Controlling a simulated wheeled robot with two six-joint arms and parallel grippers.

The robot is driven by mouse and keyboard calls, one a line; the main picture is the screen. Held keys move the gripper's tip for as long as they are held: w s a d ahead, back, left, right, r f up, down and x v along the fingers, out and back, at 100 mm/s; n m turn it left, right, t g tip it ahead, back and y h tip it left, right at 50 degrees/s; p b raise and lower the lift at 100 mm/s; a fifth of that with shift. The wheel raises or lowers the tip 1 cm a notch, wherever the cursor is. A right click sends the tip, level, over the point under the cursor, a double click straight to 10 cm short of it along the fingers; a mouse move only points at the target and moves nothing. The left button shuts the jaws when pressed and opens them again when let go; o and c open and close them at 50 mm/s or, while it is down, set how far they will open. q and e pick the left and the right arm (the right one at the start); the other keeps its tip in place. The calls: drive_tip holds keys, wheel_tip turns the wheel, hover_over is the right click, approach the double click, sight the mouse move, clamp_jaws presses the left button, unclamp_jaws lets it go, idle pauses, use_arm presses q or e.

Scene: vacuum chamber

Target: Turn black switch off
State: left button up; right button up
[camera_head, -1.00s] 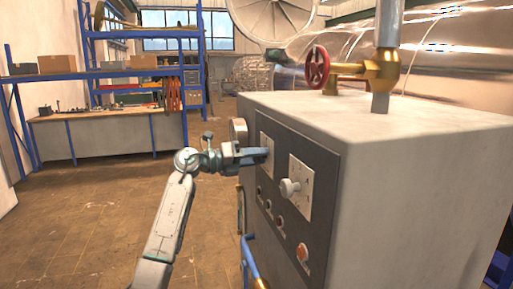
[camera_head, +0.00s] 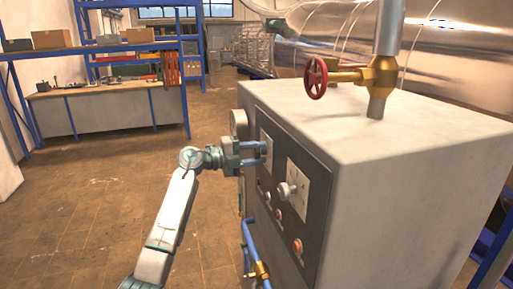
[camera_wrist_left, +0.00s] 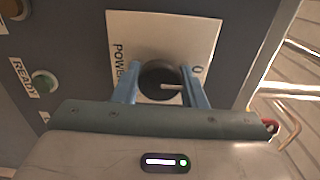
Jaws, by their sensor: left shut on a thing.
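The black switch (camera_wrist_left: 157,80) is a round dark knob with a white pointer line, on a white plate marked POWER and O in the left wrist view. The pointer lies toward the plate's O side. My left gripper (camera_wrist_left: 160,88) has its two blue fingers on either side of the knob, shut on it. In the head view my left gripper (camera_head: 262,153) reaches the upper left plate of the dark control panel (camera_head: 315,220), its fingers one above the other. The knob is mostly hidden there by the fingers. My right gripper is not in view.
A red valve wheel (camera_head: 316,78) stands above the cabinet (camera_head: 400,180). The floor to the left is clear.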

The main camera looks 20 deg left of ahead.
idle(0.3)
use_arm(q)
drive_tip(key=o, duration=0.9)
drive_tip(key=shift+o, duration=0.2)
drive_tip(key=shift+a+f, duration=0.1)
drive_tip(key=shift+a, duration=0.1)
drive_tip(key=b+v, duration=0.5)
drive_tip(key=v, duration=0.5)
drive_tip(key=shift+s, duration=0.2)
drive_tip(key=shift+a, duration=0.15)
